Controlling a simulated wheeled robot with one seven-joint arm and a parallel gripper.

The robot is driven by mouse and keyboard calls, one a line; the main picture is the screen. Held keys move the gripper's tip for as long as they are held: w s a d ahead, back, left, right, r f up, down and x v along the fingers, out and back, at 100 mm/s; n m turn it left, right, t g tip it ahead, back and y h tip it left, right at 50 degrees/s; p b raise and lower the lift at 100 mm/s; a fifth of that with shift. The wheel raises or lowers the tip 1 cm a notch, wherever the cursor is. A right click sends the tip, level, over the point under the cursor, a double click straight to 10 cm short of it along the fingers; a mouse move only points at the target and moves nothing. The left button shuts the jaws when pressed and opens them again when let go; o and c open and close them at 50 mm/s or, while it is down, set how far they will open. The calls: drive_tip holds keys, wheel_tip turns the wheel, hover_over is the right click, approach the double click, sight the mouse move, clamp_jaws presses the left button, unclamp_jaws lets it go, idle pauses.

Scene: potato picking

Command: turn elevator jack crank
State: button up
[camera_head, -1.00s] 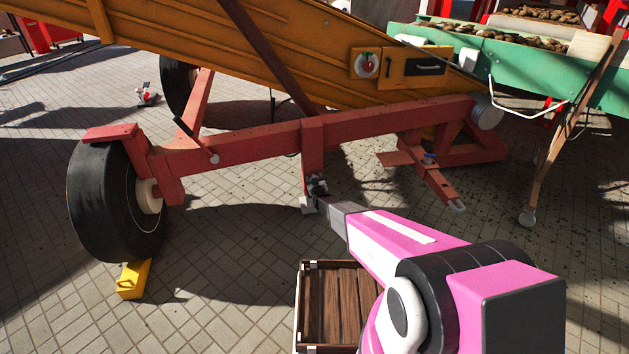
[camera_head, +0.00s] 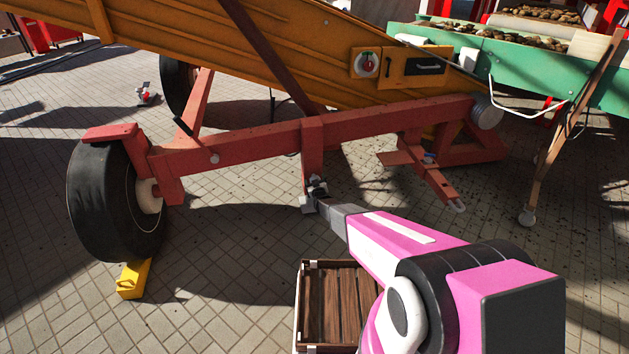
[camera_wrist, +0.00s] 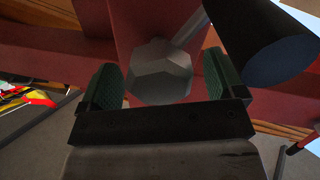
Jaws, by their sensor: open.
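My gripper (camera_head: 316,190) is by the lower end of the short red post (camera_head: 313,150) under the red beam, where the small parts are hard to make out. In the wrist view my gripper (camera_wrist: 160,87) is open, with one green pad on each side of a grey faceted piece (camera_wrist: 160,75). Gaps show beside both pads, and I cannot tell how deep the piece sits. A grey rod (camera_wrist: 190,28) slants up right from it, and a black cylinder (camera_wrist: 265,40) like a crank grip looms at upper right.
The orange elevator (camera_head: 300,60) slopes above the red beam. A tyre (camera_head: 105,205) stands left with a yellow chock (camera_head: 133,280) by it. A wooden crate (camera_head: 303,310) is below my arm. A green conveyor (camera_head: 520,60) is at upper right. Paving around is mostly clear.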

drive_tip(key=v, duration=0.9)
drive_tip(key=shift+s+r, duration=0.1)
drive_tip(key=s+d+r+m+g+h, duration=0.3)
drive_tip(key=s+d+r+g, duration=0.5)
drive_tip(key=s+d+r, duration=0.4)
drive_tip(key=s+d+r+g, duration=0.2)
drive_tip(key=s+r+g, duration=0.1)
drive_tip(key=s, duration=0.4)
drive_tip(key=s+d+r+m+g, duration=0.1)
drive_tip(key=s+d+r+g, duration=0.1)
drive_tip(key=s+r, duration=0.4)
drive_tip(key=s+d+r+m+g, duration=0.1)
drive_tip(key=s+r+g, duration=0.3)
drive_tip(key=s, duration=0.4)
drive_tip(key=shift+s+d+r+g+h, duration=0.3)
drive_tip(key=shift+d+r+h, duration=0.15)
drive_tip(key=shift+d, duration=0.4)
